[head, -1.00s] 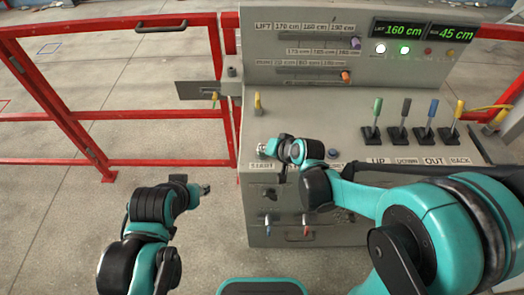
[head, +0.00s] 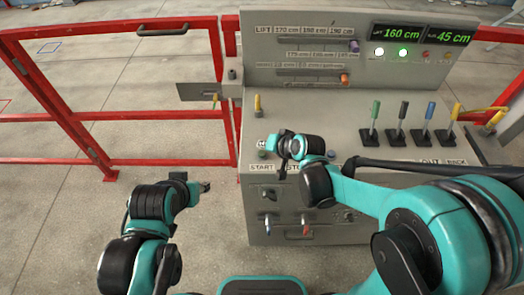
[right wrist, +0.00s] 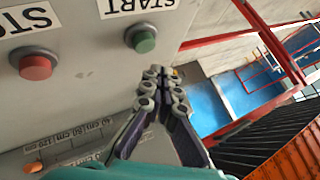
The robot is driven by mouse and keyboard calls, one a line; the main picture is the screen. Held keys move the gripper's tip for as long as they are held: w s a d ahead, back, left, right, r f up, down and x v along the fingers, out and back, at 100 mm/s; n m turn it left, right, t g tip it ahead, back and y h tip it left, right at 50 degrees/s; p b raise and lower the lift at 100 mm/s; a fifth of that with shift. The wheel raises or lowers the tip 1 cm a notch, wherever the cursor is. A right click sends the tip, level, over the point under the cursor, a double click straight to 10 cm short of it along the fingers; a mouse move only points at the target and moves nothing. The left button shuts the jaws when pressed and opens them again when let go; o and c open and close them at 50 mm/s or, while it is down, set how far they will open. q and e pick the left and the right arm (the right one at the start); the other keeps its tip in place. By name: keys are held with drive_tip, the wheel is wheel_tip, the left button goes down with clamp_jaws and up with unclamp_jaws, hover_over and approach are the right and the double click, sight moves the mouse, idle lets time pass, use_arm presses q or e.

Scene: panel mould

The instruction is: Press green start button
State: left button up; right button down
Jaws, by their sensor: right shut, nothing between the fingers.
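The green start button (right wrist: 143,40) sits under the START label (right wrist: 135,5) at the top of the right wrist view. In the head view the START label (head: 261,167) is visible on the panel's front edge. My right gripper (right wrist: 166,76) is shut and empty. Its fingertips are beside the green button in the wrist picture, apart from it. In the head view my right gripper (head: 265,144) is over the left part of the console, just above the START label. My left gripper (head: 204,187) hangs left of the console, too small to read its fingers.
A red button (right wrist: 36,66) lies left of the green one in the wrist view. Levers with coloured handles (head: 403,110) stand on the right of the grey console (head: 325,105). A red railing (head: 130,163) runs at the left. The floor there is clear.

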sight(263, 154)
drive_tip(key=shift+r+p, duration=1.3)
drive_tip(key=shift+r, duration=0.65)
drive_tip(key=shift+f, duration=0.1)
